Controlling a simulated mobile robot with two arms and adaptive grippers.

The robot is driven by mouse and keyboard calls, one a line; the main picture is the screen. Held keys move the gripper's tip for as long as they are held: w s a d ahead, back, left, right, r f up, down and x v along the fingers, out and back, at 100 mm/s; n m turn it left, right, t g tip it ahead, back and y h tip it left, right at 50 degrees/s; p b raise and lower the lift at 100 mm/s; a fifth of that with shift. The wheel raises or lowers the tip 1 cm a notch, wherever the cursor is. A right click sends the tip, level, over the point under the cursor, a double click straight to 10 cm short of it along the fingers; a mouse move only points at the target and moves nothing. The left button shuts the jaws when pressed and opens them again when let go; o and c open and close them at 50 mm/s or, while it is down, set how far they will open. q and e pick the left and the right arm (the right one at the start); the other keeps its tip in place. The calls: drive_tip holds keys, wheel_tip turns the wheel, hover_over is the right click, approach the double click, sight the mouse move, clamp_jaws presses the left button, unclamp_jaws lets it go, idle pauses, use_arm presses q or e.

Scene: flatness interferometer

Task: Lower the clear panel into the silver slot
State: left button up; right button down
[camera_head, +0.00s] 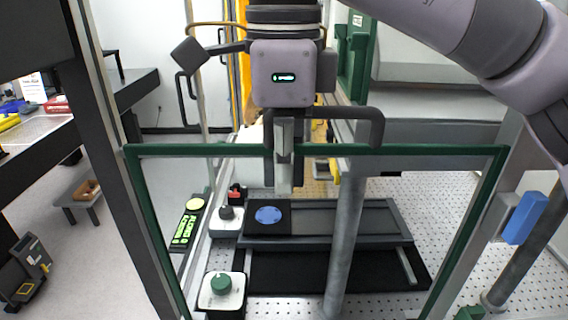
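The clear panel (410,230) is a see-through sheet with a green edge along its top and both sides. It stands upright across the middle of the head view, and its lower edge is out of frame. My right gripper (284,170) points down at the middle of the panel's top edge and appears shut on it, one finger showing in front. Silver-grey uprights stand by the panel's left side (143,240) and right side (492,190), and look like the slot's sides. I cannot tell whether the panel's edges are inside them. My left gripper is not in view.
Behind the panel, a dark stage (360,222) with a blue disc (268,215) sits on a perforated table (460,215). A blue block (526,218) is at the right.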

drive_tip(key=shift+f+b, duration=0.4)
drive_tip(key=shift+f, duration=0.2)
drive_tip(key=c, duration=1.8)
unclamp_jaws()
drive_tip(key=shift+s, duration=0.1)
drive_tip(key=shift+o, duration=0.4)
wheel_tip(320, 180, up, 12)
drive_tip(key=shift+r, duration=0.1)
